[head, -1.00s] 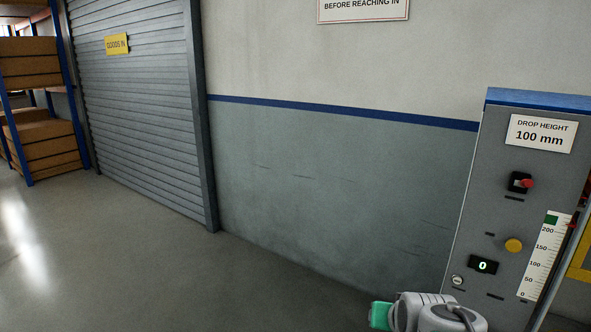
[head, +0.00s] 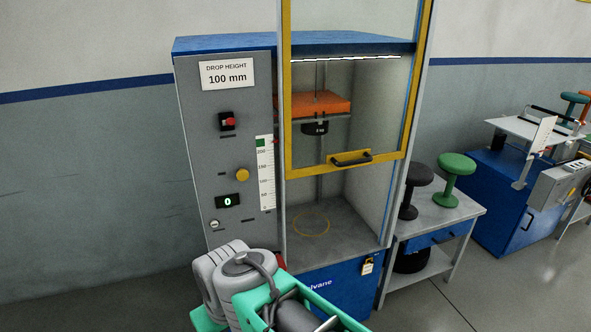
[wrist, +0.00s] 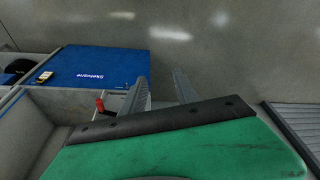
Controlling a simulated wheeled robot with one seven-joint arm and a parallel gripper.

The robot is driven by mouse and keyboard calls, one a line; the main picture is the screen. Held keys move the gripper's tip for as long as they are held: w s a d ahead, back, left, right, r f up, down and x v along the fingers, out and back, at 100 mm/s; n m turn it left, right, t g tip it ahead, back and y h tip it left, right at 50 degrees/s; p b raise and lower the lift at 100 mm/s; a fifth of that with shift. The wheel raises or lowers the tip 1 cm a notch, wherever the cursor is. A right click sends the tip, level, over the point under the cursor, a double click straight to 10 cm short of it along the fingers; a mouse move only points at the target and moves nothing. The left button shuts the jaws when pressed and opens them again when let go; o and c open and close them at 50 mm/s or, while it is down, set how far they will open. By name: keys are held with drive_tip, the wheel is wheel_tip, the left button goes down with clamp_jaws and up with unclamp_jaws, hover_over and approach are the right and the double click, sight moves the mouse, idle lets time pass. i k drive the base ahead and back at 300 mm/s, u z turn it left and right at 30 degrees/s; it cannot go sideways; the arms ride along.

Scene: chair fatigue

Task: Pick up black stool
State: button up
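The black stool (head: 416,189) stands upright on a small side table (head: 440,208) right of the test machine in the head view. It has a round dark seat on a single post and a wider base. A green stool (head: 454,177) stands close to its right. My arm shows at the bottom of the head view, but my gripper's fingers are out of that view. In the wrist view my gripper (wrist: 160,83) is open, its two grey fingers apart with nothing clearly held. The fingers point toward floor beside a blue panel (wrist: 88,68). The black stool is not identifiable there.
The drop-test machine (head: 225,150) stands between my arm and the side table. Its yellow-framed guard (head: 430,60) is raised above an empty lower platform (head: 345,228). A blue cabinet (head: 505,195) with equipment stands farther right. Floor (head: 480,285) in front of the table is clear.

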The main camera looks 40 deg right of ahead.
sight(419, 175)
drive_tip(key=z, duration=0.7)
drive_tip(key=i, duration=0.2)
drive_tip(key=z, duration=2.95)
drive_tip(key=i, duration=1.6)
drive_tip(key=u, duration=2.65)
